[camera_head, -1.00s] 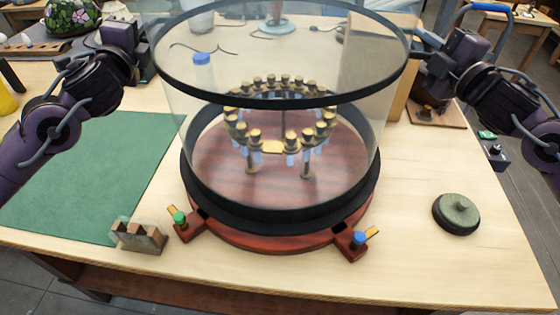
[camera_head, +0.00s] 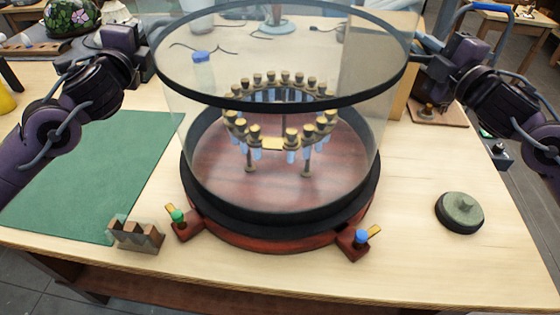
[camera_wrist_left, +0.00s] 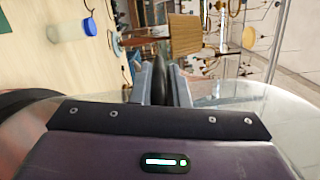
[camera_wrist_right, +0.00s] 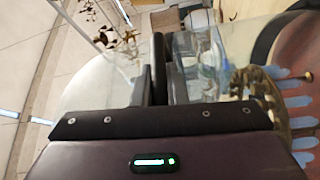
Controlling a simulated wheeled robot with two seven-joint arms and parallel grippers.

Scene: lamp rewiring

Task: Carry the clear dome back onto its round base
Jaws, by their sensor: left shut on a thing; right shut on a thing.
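The clear dome (camera_head: 285,104), a wide see-through cylinder with a black rim, stands upright over the round base (camera_head: 275,239). The base is reddish wood with a black ring. I cannot tell whether the dome's lower edge touches the base. My left gripper (camera_head: 148,66) is shut on the dome's rim at its left side; black rim shows between the fingers in the left wrist view (camera_wrist_left: 162,80). My right gripper (camera_head: 415,62) is shut on the rim at the right side, as the right wrist view shows (camera_wrist_right: 160,80). Both fingertips are partly hidden in the head view.
Inside the dome stands a ring of brass knobs with blue tubes (camera_head: 291,140). Green and blue-topped latches (camera_head: 178,218) (camera_head: 361,238) stick out at the base's front. A notched block (camera_head: 136,237), green mat (camera_head: 90,180) and round green lid (camera_head: 460,212) lie around it.

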